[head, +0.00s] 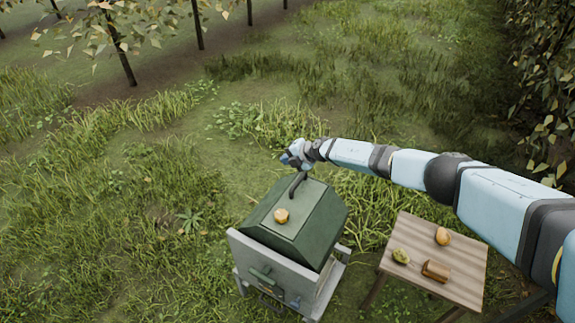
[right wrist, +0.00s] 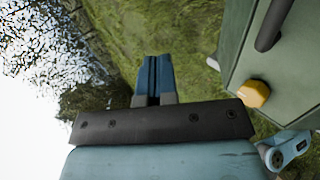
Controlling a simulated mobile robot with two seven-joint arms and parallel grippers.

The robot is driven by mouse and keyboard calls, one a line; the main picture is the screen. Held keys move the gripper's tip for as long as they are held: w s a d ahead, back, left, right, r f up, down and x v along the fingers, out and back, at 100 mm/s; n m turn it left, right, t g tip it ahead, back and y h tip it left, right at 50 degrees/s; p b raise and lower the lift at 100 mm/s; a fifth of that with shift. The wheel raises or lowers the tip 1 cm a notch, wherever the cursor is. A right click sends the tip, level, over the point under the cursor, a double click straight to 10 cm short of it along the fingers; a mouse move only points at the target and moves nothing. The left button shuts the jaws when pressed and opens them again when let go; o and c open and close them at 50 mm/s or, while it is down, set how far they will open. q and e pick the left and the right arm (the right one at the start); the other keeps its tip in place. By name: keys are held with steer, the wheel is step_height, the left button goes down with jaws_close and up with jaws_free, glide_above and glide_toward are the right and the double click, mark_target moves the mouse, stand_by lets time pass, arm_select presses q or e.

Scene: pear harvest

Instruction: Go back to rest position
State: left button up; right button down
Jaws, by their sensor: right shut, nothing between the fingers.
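My right arm reaches in from the right in the head view. My right gripper (head: 287,160) is at the far side of the green lidded box, just beyond the dark handle (head: 298,185) on its lid. In the right wrist view the right gripper (right wrist: 154,62) has its blue fingers together with nothing between them. It points out over grass, and the green box is beside it at the right. I cannot tell from the head view whether it touches the handle. My left gripper is not in view.
The green box (head: 318,218) stands on a grey stand (head: 318,297), with a yellow-orange knob-like object (head: 281,215) on its lid. At the right, a wooden table (head: 464,265) holds an orange fruit (head: 443,236), a green fruit (head: 401,256) and a brown block (head: 436,270). Grass is open at left.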

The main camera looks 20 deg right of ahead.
steer(key=s+a+f+m+t+y, duration=0.1)
steer(key=s+a+f+m+y, duration=0.3)
steer(key=s+a, duration=0.8)
steer(key=s+a+f+m+t, duration=0.2)
steer(key=s+a+m, duration=0.3)
steer(key=s+a, duration=0.65)
steer(key=s+d+r+m+h, duration=0.1)
steer(key=s+d+m+h, duration=0.2)
steer(key=s+d+m, duration=0.4)
steer(key=s+d+r+m+h, duration=0.1)
steer(key=s+d+m+h, duration=0.3)
steer(key=s+d+m, duration=0.3)
steer(key=s+d, duration=0.5)
steer(key=s, duration=0.6)
steer(key=shift+s+r+h, duration=0.2)
steer(key=shift+s+h, duration=0.1)
steer(key=shift+s, duration=0.05)
